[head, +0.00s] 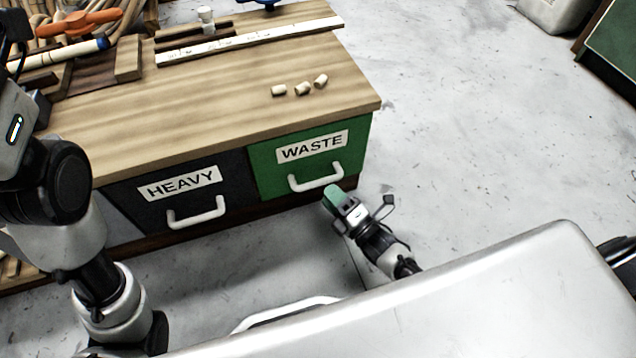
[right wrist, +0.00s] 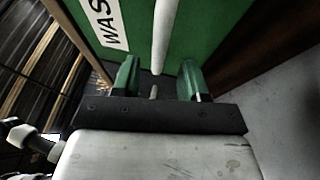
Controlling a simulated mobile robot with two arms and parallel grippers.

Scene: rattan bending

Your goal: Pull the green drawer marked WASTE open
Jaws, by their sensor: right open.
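The green WASTE drawer (head: 270,173) is at the right end of the wooden bench, its front flush with the bench and a white bar handle (head: 316,183) under its label. My right gripper (head: 333,197) is just in front of the drawer, right of and slightly below the handle. The handle (right wrist: 163,40) lies ahead, roughly in line with the gap, in front of the green drawer front (right wrist: 205,30). My left arm shows at the left; its gripper is not visible.
The dark HEAVY drawer (head: 150,207) with its own white handle (head: 197,214) is to the left. Small wooden pieces (head: 302,88) and a long white ruler (head: 250,40) lie on the benchtop (head: 220,105). The grey floor (head: 470,130) to the right is clear.

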